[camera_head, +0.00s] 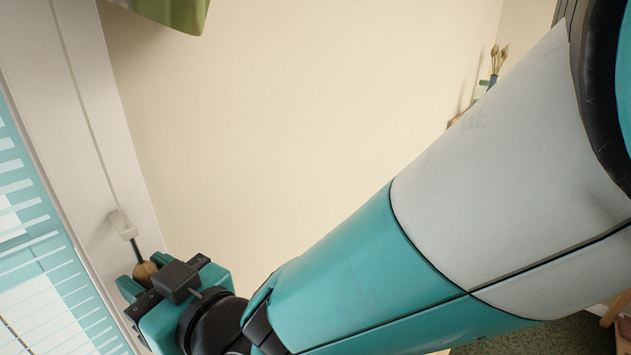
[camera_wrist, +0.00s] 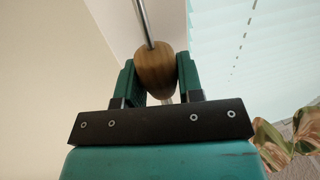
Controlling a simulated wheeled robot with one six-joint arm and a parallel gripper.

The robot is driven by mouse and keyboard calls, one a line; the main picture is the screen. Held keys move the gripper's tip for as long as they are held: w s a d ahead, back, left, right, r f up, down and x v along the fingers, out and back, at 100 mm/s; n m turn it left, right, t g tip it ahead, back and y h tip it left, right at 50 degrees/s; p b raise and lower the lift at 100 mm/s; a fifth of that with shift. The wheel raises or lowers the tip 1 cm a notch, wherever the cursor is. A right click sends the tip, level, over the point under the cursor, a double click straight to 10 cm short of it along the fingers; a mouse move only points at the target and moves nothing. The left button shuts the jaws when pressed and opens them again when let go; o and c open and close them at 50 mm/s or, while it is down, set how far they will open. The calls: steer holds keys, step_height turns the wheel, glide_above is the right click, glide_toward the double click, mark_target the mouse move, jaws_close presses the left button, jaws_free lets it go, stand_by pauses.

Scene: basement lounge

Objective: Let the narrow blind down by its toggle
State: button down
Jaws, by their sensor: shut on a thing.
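The toggle (camera_head: 146,271) is a small brown wooden knob at the lower left of the head view, beside the window frame. In the wrist view the toggle (camera_wrist: 155,68) sits between my two green fingers, with a thin cord (camera_wrist: 145,22) rising from its top. My gripper (camera_wrist: 154,82) is shut on it; in the head view my gripper (camera_head: 158,276) partly hides it. A pale bracket (camera_head: 122,224) is on the frame just above the toggle, with the cord running up from it. The blind (camera_head: 40,245) has pale slats at the left edge; its full width is not visible.
The pale window frame (camera_head: 75,110) stands between the blind and a bare cream wall (camera_head: 280,110). A green hanging piece (camera_head: 178,12) is at the top.

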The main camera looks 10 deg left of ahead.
steer(key=shift+r, duration=0.65)
steer(key=c, duration=0.7)
jaws_free()
steer(key=shift+c, duration=0.2)
steer(key=shift+d, duration=0.2)
steer(key=b+v, duration=1.4)
steer(key=v, duration=0.3)
